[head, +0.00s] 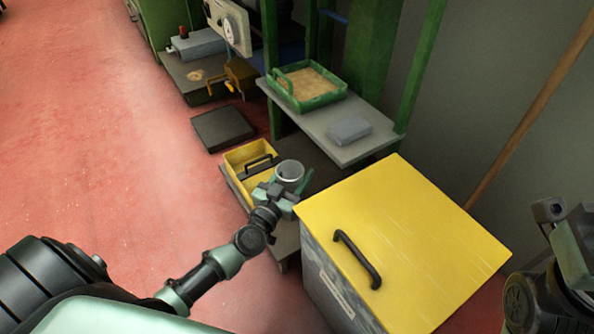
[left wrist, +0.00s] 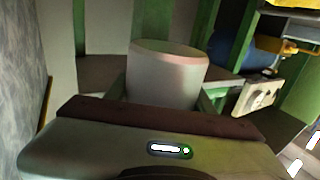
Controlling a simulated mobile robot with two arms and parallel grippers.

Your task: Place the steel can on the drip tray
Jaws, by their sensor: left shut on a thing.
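The steel can (head: 290,171), a pale grey open-topped cylinder, is between the fingers of my left gripper (head: 290,187). In the left wrist view the can (left wrist: 166,78) stands roughly upright above the dark gripper body. My left gripper is shut on it, held in the air beside the shelf stand. A flat grey slab (head: 349,131) lies on the upper grey shelf, and a dark flat square (head: 222,129) lies on the floor. I cannot tell which, if either, is the drip tray. Part of my right arm shows at the right edge; its fingers cannot be made out.
A green tray (head: 284,97) of cork-coloured material stands on the upper shelf (head: 372,146). A yellow crate (head: 234,160) sits lower down, left of the can. A large yellow-lidded bin (head: 430,235) with a black handle stands at the right. Green posts rise behind. Red floor at left is open.

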